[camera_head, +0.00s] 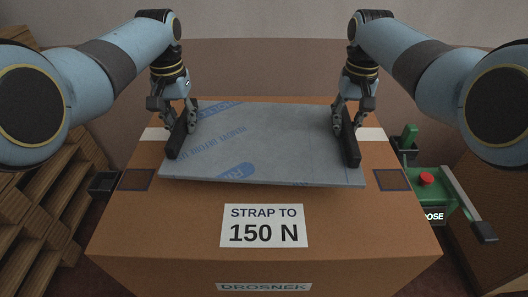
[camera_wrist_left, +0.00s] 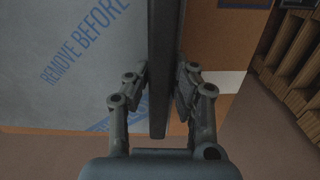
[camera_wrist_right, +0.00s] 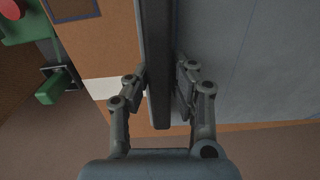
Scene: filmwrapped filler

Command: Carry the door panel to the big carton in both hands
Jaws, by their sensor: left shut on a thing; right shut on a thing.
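The door panel (camera_head: 262,145) is a flat grey-blue sheet with blue film print. It lies level over the top of the big brown carton (camera_head: 150,215); I cannot tell whether it touches the carton. My left gripper (camera_head: 181,135) is shut on its left edge and my right gripper (camera_head: 347,135) on its right edge. In the left wrist view the fingers (camera_wrist_left: 160,95) pinch the edge beside the panel's printed face (camera_wrist_left: 70,60). In the right wrist view the fingers (camera_wrist_right: 160,95) pinch the other edge, with the plain face (camera_wrist_right: 245,60) to the right.
The carton has a white "STRAP TO 150 N" label (camera_head: 264,226) in front of the panel. A green device with a red button (camera_head: 427,179) stands at the right. Wooden slatted shelving (camera_head: 45,205) is at the left, and a brown box (camera_head: 500,190) at the far right.

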